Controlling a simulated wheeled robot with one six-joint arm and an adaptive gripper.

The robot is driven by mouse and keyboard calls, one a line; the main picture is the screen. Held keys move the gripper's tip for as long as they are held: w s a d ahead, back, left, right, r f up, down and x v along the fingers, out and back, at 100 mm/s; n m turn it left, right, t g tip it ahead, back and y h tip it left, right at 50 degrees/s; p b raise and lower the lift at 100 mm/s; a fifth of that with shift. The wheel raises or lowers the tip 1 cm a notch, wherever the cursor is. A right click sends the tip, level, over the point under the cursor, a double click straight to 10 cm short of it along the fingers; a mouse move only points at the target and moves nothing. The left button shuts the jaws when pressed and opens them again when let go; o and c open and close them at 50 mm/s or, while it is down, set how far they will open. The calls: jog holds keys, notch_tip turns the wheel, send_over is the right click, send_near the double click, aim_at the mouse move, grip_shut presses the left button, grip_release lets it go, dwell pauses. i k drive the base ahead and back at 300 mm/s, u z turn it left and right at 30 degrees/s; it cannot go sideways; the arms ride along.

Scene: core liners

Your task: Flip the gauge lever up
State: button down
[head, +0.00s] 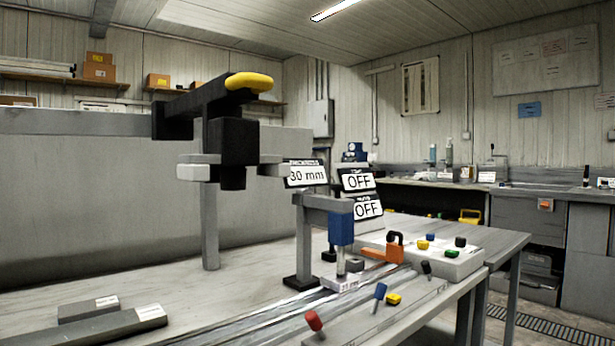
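A gauge with a blue body (341,228) hangs from a grey arm on a stand. Its tip is above a small pale block on the bench rails. A display reading "30 mm" (307,174) is above it. Three levers stand along the front strip: one with a red knob (314,321), one with a blue knob (380,291) and one with a black knob (426,268). The blue lever leans slightly right at its top. I cannot read a label showing which is the gauge lever. My gripper is not in view.
Two displays read OFF (358,180). An orange block with a black handle (395,243) is beside a pale box with coloured knobs (455,262). Grey bars (112,326) lie front left.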

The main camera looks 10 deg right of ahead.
aim_at(379, 291)
jog(key=u, duration=1.6)
jog(key=k, duration=1.25)
jog(key=z, duration=1.75)
jog(key=i, duration=0.5)
